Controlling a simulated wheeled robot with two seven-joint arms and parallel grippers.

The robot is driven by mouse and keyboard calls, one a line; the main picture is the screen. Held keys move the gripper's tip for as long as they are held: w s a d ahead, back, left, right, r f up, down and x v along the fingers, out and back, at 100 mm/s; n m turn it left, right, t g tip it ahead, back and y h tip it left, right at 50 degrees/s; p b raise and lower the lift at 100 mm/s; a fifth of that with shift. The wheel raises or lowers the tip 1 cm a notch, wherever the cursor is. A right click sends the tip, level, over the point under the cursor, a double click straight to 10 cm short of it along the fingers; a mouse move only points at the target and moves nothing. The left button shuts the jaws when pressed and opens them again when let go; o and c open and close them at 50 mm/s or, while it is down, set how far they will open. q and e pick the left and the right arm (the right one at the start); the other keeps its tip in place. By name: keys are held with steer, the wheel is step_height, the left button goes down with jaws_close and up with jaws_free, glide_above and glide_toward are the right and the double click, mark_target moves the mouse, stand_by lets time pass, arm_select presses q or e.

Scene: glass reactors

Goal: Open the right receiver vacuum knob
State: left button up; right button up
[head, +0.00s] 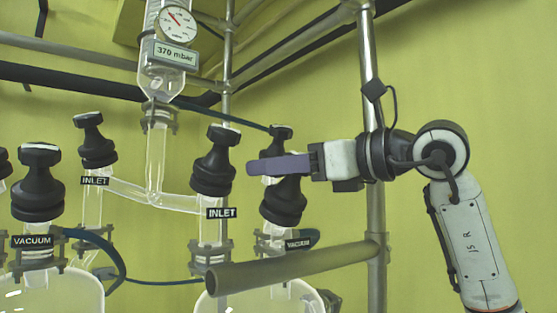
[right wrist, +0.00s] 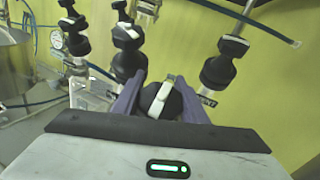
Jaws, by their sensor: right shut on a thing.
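The right receiver vacuum knob (head: 284,203) is a black valve knob with a "VACUUM" label (head: 299,244) below it, at the centre of the head view. My right gripper (head: 280,164) comes in level from the right. Its purple fingers cross the knob just below its top and hide part of its neck. In the right wrist view the knob (right wrist: 162,100), with a pale stripe across its top, lies between the two fingers. The gripper is shut on it. My left gripper is not in view.
A black inlet knob (head: 214,160) stands just left of my fingertips. Another inlet knob (head: 95,145) and a vacuum knob (head: 40,185) stand further left. A metal rail (head: 300,265) runs below the gripper, and a steel post (head: 370,90) rises close by my wrist.

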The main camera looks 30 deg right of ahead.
steer(key=n+g+y+p, duration=0.2)
steer(key=n+y, duration=0.1)
steer(key=shift+s+a+r+n, duration=0.15)
steer(key=shift+a+n, duration=0.15)
steer(key=n+g+y+p, duration=0.1)
steer(key=n+g+p, duration=0.1)
steer(key=n+p, duration=0.1)
steer(key=n+g+y+p, duration=0.1)
steer(key=shift+s+a+g+y, duration=0.3)
steer(key=shift+s+a+g, duration=0.1)
steer(key=shift+s+a+f+n+g+y+p, duration=0.15)
steer(key=shift+n+g+p, duration=0.25)
steer(key=shift+n+p, duration=0.2)
steer(key=shift+s+f+n+g+y+p, duration=0.15)
steer(key=shift+n+g+p, duration=0.25)
steer(key=shift+n+p, duration=0.2)
steer(key=shift+s+a+f+n+g+y+p, duration=0.1)
steer(key=shift+n+g+y+p, duration=0.05)
steer(key=shift+n+g+p, duration=0.3)
steer(key=shift+s+a+n+g+y+p, duration=0.15)
steer(key=shift+n+g+p, duration=0.2)
steer(key=shift+n+g, duration=0.2)
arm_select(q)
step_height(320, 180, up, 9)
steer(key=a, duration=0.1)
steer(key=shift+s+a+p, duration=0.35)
arm_select(e)
steer(key=shift+d+f+n+g, duration=0.1)
steer(key=shift+f+n+g, duration=0.1)
steer(key=shift+n+g, duration=0.35)
